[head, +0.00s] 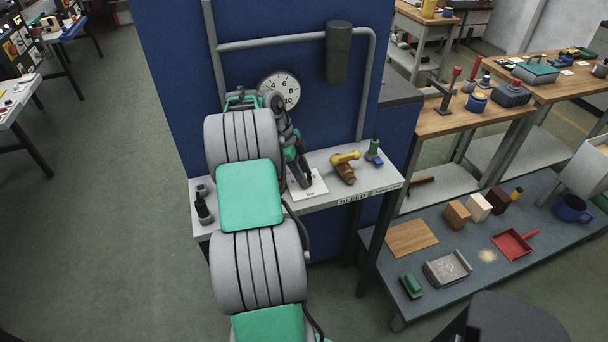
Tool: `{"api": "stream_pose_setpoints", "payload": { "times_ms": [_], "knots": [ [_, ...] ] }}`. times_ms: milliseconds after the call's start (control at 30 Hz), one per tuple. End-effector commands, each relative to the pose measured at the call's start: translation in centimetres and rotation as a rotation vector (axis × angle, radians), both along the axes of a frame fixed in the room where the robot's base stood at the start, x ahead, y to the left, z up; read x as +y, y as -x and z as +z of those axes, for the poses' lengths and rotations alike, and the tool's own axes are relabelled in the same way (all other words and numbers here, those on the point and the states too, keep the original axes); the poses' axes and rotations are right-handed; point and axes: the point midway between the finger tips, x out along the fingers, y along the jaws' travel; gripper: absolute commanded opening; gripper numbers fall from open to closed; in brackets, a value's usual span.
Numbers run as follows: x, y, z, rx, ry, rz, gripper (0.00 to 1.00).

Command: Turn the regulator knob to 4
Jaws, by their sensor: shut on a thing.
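A round white dial (281,90) with black numbers, 4, 6, 8 and 10 among them, is fixed to the blue panel. My arm covers part of its left and lower side, and its pointer is too small to read. My gripper (287,130) is at the panel just below the dial, largely masked by my own wrist. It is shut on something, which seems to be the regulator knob. The knob itself is hidden, so its setting cannot be read.
A narrow grey shelf (330,197) below the panel holds a white card (314,187), a brass valve with a yellow handle (345,165), a green-topped fitting (374,152) and a black fitting (203,208). A grey cylinder (338,52) and pipes are at the panel's upper right.

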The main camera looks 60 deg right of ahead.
Motion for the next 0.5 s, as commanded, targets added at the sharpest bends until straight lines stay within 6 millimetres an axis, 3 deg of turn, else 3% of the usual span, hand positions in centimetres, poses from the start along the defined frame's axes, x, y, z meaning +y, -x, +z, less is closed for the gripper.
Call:
{"api": "stream_pose_setpoints", "payload": {
  "times_ms": [500],
  "knots": [
    [-0.12, 0.0, 0.08, 0.0, 0.002, -0.117, 0.0]
  ]
}}
